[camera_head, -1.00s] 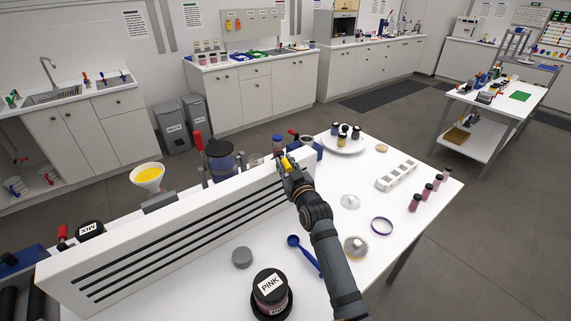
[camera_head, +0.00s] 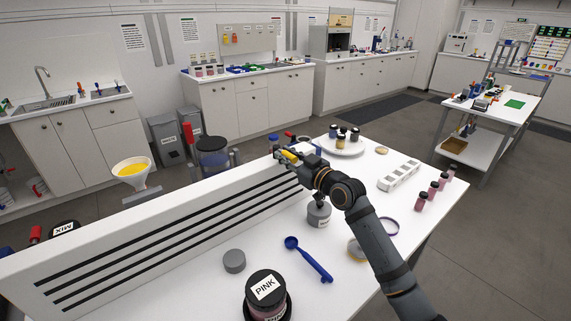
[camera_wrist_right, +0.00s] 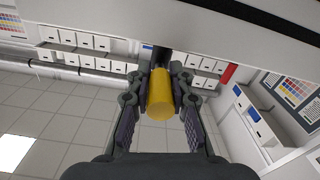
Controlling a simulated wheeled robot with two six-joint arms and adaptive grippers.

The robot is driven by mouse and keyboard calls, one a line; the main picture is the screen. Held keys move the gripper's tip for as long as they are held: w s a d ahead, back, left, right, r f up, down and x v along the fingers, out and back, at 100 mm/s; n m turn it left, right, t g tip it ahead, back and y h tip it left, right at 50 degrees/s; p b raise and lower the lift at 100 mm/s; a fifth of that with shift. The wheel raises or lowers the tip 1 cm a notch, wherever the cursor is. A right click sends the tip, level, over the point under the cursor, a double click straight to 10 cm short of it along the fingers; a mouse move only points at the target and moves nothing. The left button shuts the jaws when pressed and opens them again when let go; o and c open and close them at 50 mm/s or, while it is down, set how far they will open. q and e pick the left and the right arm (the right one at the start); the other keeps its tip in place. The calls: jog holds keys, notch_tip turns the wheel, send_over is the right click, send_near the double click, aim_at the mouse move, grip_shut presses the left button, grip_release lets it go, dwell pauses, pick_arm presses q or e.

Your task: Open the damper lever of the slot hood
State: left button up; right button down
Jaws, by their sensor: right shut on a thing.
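The slot hood (camera_head: 130,250) is a long white panel with several black slots, standing along the left side of the white table. Its damper lever has a yellow grip (camera_head: 290,155) at the far right end, by the top edge. My right gripper (camera_head: 286,159) is at this end, shut on the yellow grip. In the right wrist view the yellow grip (camera_wrist_right: 160,98) lies between the two fingers of my right gripper (camera_wrist_right: 161,88), with a dark stem running from it towards the white hood (camera_wrist_right: 200,35). The fingers partly hide the lever in the head view. My left gripper is out of view.
A PINK jar (camera_head: 267,292), a grey lid (camera_head: 234,261), a blue scoop (camera_head: 308,258) and a small grey jar (camera_head: 319,214) stand or lie before the hood. A white plate (camera_head: 358,151) with jars is beyond my right arm. A yellow-filled funnel (camera_head: 131,170) is behind the hood.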

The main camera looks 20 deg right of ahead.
jog(key=c, duration=1.2)
grip_release()
jog(key=v, duration=0.7)
jog(key=shift+s+d, duration=0.1)
jog(key=shift+s, duration=0.1)
jog(key=shift+r, duration=0.1)
